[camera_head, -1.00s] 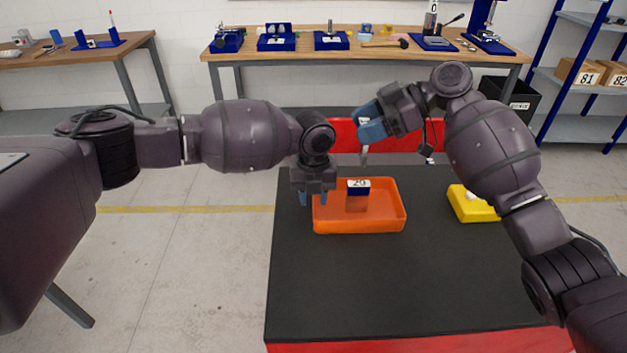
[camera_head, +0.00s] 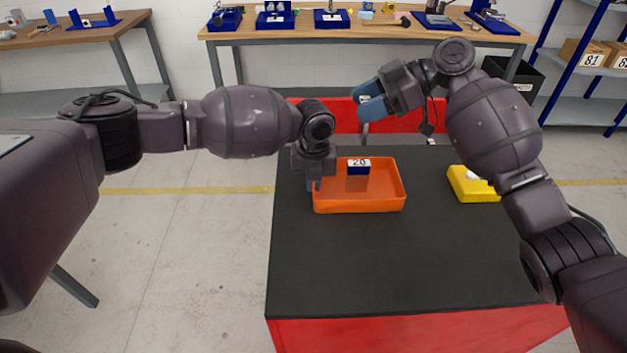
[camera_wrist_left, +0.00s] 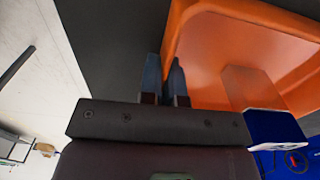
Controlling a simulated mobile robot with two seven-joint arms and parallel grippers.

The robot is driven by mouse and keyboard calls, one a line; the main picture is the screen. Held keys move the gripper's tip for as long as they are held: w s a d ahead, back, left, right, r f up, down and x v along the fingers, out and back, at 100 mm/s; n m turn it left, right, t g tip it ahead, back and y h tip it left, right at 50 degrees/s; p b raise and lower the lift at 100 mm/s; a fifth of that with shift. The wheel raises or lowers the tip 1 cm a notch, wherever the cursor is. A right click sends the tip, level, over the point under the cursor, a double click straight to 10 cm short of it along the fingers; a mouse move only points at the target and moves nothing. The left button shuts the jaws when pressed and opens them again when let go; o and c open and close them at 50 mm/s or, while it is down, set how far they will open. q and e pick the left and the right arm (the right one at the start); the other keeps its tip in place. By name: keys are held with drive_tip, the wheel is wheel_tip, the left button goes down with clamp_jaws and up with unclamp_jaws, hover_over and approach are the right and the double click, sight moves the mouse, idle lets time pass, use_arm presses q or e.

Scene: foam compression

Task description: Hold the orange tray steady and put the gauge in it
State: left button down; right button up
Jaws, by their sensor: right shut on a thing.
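The orange tray (camera_head: 390,205) lies on the black tabletop. My left gripper (camera_head: 314,184) points down at the tray's left wall. In the left wrist view its fingers (camera_wrist_left: 165,78) are close together at the wall; whether they pinch it is unclear. My right gripper (camera_head: 370,103) is shut on the gauge, above and behind the tray. The gauge (camera_head: 365,128) is mostly hidden by the fingers; a thin stem hangs below.
A yellow block (camera_head: 470,184) with a white top sits right of the tray, partly behind my right arm. The black tabletop (camera_head: 400,265) in front of the tray is clear. A workbench (camera_head: 290,35) with blue fixtures stands at the back.

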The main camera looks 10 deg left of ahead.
sight(363, 130)
drive_tip(key=shift+f, duration=0.1)
drive_tip(key=shift+f, duration=2.8)
drive_tip(key=o, duration=1.1)
drive_tip(key=shift+f, duration=0.2)
drive_tip(key=shift+o, duration=0.2)
drive_tip(key=shift+d, duration=0.1)
drive_tip(key=v, duration=1.2)
